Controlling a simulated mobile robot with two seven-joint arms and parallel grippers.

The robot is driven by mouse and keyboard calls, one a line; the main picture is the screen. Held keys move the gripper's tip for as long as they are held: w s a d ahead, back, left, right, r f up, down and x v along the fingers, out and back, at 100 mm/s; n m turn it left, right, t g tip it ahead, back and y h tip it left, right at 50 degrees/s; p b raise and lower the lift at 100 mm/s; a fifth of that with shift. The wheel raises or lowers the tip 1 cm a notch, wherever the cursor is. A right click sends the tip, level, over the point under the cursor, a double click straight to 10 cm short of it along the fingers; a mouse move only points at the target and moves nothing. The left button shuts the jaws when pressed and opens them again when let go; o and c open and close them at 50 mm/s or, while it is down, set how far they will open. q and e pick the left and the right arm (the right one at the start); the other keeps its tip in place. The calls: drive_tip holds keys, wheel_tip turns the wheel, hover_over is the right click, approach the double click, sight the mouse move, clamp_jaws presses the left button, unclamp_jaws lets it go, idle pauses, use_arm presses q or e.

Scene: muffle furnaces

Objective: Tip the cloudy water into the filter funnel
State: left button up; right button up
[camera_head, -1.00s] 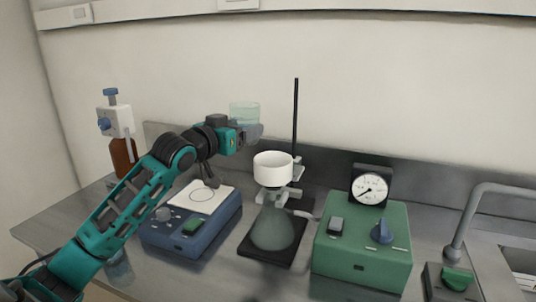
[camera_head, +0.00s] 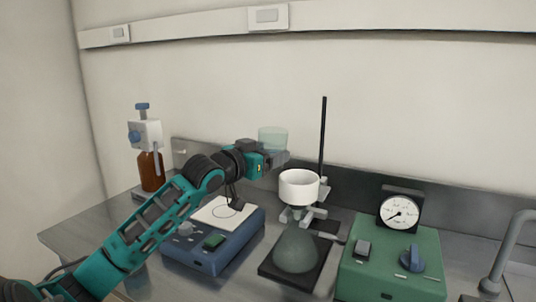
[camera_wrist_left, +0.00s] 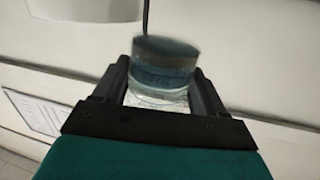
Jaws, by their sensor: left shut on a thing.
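My left gripper (camera_head: 277,160) is shut on a clear beaker of pale bluish-green water (camera_head: 272,138). It holds the beaker about upright, up in the air, left of and a little higher than the white filter funnel (camera_head: 299,188). In the left wrist view the beaker (camera_wrist_left: 163,72) sits between the two dark fingers, with the white funnel (camera_wrist_left: 85,8) at the upper left. The funnel sits on top of a conical flask (camera_head: 295,250) and is held by a clamp on a black-rod stand (camera_head: 323,140). My right gripper does not show.
A blue stirrer with a white plate (camera_head: 212,245) stands below the left arm. A green pump box with a gauge (camera_head: 392,262) stands right of the flask. An amber bottle with a dispenser (camera_head: 150,170) is at the back left. A metal tap (camera_head: 505,255) is at the right.

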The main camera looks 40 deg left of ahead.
use_arm(q)
drive_tip(key=shift+a+r+m, duration=0.2)
drive_tip(key=shift+r+m, duration=0.1)
drive_tip(key=shift+s+a+r+m+p, duration=0.15)
drive_tip(key=shift+m+p, duration=0.15)
drive_tip(key=shift+p, duration=0.35)
drive_tip(key=shift+r, duration=0.1)
idle(0.4)
drive_tip(key=shift+m+p, duration=0.3)
drive_tip(key=shift+p, duration=0.05)
drive_tip(key=shift+a, duration=0.1)
drive_tip(key=shift+a+r+m+y+p, duration=0.1)
drive_tip(key=shift+m+y+p, duration=0.2)
drive_tip(key=shift+m+p, duration=0.1)
drive_tip(key=shift+a+r+m+g, duration=0.15)
drive_tip(key=shift+m+g, duration=0.15)
drive_tip(key=shift+m, duration=0.2)
idle(0.6)
